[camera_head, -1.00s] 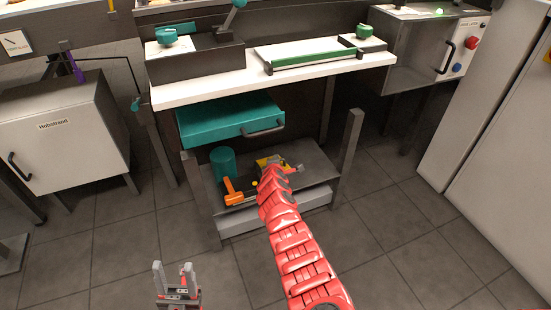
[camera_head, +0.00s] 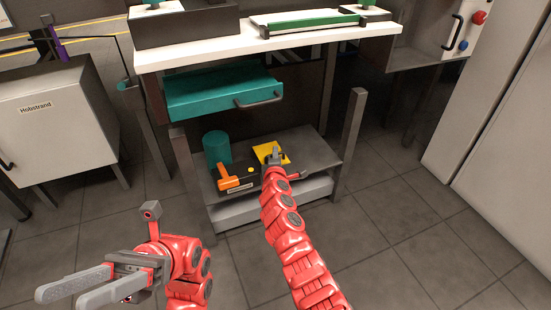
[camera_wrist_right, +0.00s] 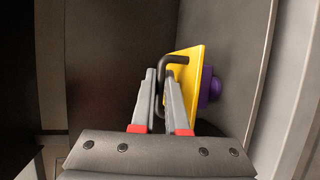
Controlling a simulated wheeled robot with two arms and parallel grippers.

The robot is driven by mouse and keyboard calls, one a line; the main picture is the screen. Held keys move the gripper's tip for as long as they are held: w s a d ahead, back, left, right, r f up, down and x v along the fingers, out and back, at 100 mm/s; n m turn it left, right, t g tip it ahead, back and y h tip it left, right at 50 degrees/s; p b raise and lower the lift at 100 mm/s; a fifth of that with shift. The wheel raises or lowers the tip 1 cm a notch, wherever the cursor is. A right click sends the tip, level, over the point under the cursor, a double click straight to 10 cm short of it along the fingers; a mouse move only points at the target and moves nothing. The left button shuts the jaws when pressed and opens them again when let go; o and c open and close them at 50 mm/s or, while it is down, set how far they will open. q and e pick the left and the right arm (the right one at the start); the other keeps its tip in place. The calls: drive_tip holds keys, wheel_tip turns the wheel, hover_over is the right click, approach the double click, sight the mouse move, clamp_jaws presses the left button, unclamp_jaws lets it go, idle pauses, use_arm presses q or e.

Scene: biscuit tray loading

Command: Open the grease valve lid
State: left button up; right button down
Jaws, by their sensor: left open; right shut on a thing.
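The yellow lid (camera_head: 264,150) is on the low dark shelf under the counter, partly hidden by my right gripper (camera_head: 274,158). In the right wrist view, the yellow lid (camera_wrist_right: 190,68) appears as a tilted plate with a black bar handle (camera_wrist_right: 163,72). My right gripper (camera_wrist_right: 164,98) has its fingers on either side of this handle and is shut on it. A purple round part (camera_wrist_right: 210,88) shows just behind the plate. My left gripper (camera_head: 56,299) is open and empty at the lower left, far from the lid.
An orange-handled part (camera_head: 230,181) and a teal cylinder (camera_head: 217,149) are left of the lid on the shelf (camera_head: 316,150). A teal drawer (camera_head: 215,92) hangs above. Grey posts (camera_head: 353,125) flank the shelf. The floor in front is clear.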

use_arm(q)
drive_tip(key=shift+s+a+r+m+t+y, duration=0.1)
drive_tip(key=shift+s+a+m+t+y, duration=0.4)
drive_tip(key=shift+s+t, duration=0.25)
use_arm(e)
drive_tip(key=c, duration=1.2)
unclamp_jaws()
drive_tip(key=shift+f, duration=0.1)
drive_tip(key=shift+c, duration=0.2)
use_arm(q)
drive_tip(key=shift+w, duration=0.1)
use_arm(e)
drive_tip(key=shift+o, duration=0.2)
